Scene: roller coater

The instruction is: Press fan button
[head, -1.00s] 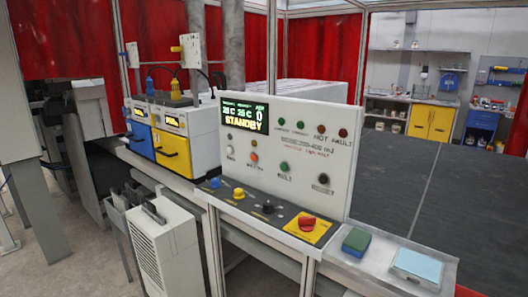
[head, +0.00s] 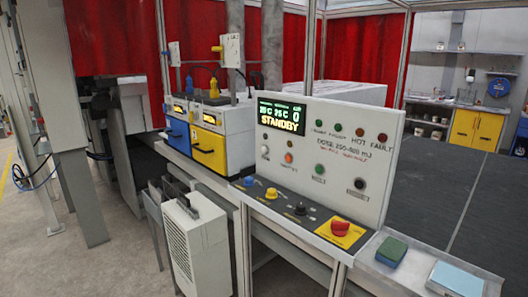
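The white control panel (head: 335,150) stands right of centre in the head view. Its display (head: 281,117) reads STANDBY in yellow. A row of buttons runs below it: a white one (head: 265,150), an orange-red one (head: 288,157), a green one (head: 319,169) and a black one (head: 360,184). The small labels under them are too blurred to tell surely which one is the fan button. Neither of my grippers is in view.
The panel's lower ledge carries a blue knob (head: 248,181), a yellow knob (head: 271,193), a black knob (head: 300,208) and a red knob (head: 340,227) on a yellow plate. A green-blue block (head: 391,251) lies to the right. A white louvred unit (head: 195,250) stands front left.

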